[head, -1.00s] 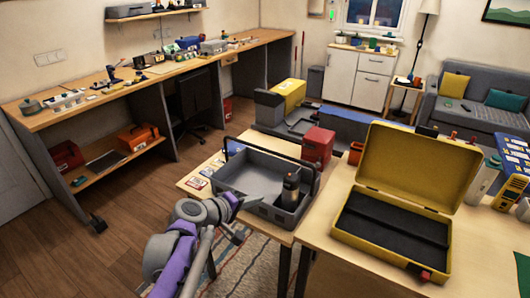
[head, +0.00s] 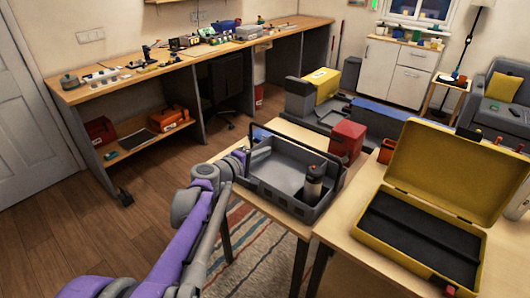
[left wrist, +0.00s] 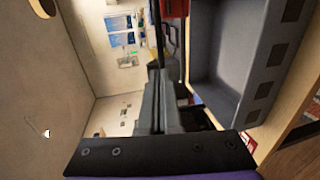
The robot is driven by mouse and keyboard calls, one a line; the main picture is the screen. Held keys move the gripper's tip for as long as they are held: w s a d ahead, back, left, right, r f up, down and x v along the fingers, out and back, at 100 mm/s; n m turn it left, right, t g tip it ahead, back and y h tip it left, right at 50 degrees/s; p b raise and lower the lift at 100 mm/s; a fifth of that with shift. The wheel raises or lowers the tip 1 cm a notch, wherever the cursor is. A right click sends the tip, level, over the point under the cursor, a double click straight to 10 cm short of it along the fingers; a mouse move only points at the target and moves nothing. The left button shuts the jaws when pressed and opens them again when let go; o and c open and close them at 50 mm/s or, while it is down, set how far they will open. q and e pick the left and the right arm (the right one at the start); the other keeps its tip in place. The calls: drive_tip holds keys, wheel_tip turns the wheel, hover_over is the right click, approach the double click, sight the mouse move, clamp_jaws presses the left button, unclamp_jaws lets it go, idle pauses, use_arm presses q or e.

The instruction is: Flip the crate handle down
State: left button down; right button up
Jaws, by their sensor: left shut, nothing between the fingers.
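The grey crate (head: 283,163) stands on a light wooden table, and its slotted wall shows at the right of the left wrist view (left wrist: 262,60). Its thin dark handle (head: 290,139) stands up above the rim along the far side. My left gripper (head: 243,151) is shut and empty beside the crate's left end, close to the handle's left end. In the left wrist view its shut fingers (left wrist: 155,85) point toward a thin dark bar that looks like the handle. I cannot tell whether they touch. My right gripper is not in view.
A dark bottle (head: 313,183) stands in the crate's near right corner. A red box (head: 347,138) is behind the crate's right end. An open yellow case (head: 435,170) lies on the table to the right. The floor left of the table is clear.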

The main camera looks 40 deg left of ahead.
sight(290, 140)
use_arm(q)
drive_tip(key=x, duration=1.1)
drive_tip(key=shift+w, duration=0.1)
